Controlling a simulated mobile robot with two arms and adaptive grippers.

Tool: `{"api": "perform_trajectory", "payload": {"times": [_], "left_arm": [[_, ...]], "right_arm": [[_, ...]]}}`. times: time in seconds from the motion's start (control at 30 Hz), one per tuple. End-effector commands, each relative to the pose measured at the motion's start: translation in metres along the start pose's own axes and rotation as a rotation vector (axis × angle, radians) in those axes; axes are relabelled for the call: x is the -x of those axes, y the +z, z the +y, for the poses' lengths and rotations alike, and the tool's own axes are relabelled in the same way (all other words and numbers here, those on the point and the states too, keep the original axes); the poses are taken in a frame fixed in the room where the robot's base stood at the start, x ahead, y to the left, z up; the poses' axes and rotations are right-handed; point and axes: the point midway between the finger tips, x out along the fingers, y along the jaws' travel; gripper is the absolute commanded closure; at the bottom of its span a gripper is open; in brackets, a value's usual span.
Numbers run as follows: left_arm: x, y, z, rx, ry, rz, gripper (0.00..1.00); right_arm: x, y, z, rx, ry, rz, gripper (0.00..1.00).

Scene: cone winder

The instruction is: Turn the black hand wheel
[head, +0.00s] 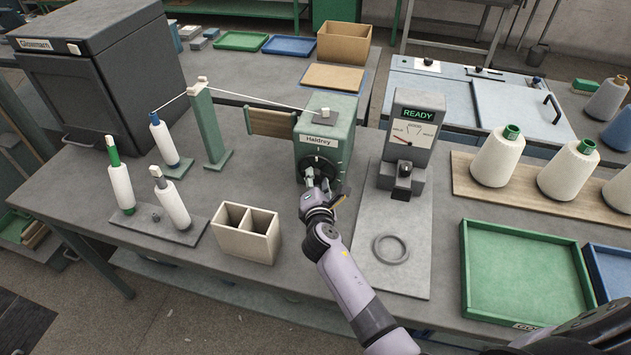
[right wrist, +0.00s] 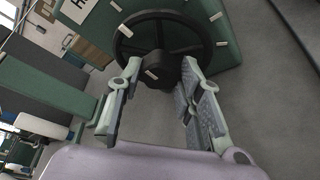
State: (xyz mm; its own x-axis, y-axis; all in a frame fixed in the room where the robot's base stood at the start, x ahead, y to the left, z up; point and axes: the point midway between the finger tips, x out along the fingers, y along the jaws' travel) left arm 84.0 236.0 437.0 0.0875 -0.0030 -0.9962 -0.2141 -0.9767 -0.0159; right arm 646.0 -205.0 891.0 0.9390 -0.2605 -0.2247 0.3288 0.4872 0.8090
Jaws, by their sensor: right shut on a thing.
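The black hand wheel (head: 321,164) is on the front of the green Haldrey machine (head: 326,132), partly covered by my right gripper. In the right wrist view the wheel (right wrist: 128,32) shows a round rim, spokes and a central hub with a pale mark. My right gripper (head: 312,182) reaches up to the wheel from the front. In the right wrist view the gripper (right wrist: 160,72) has its fingers on either side of the hub, shut on it. The exact contact is hard to see. My left gripper is not in view.
A wooden two-part box (head: 245,234) stands left of my right arm. A grey READY gauge (head: 410,135) stands right of the machine, with a ring (head: 390,249) before it. A thread (head: 255,99) runs to the machine's top. Several white bobbins stand left.

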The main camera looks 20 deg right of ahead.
Motion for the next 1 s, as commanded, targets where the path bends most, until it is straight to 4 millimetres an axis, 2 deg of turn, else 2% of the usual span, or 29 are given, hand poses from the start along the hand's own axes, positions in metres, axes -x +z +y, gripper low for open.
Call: {"api": "perform_trajectory", "payload": {"times": [0.17, 0.47, 1.0], "left_arm": [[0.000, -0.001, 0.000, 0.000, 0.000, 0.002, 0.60], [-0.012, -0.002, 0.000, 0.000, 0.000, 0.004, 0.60], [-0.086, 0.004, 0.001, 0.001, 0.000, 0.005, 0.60]], "right_arm": [[0.000, 0.000, -0.001, 0.000, -0.001, 0.000, 0.95], [-0.001, -0.002, -0.004, -0.047, 0.018, -0.001, 0.95], [-0.002, -0.005, -0.011, -0.392, 0.162, 0.000, 0.95]]}}
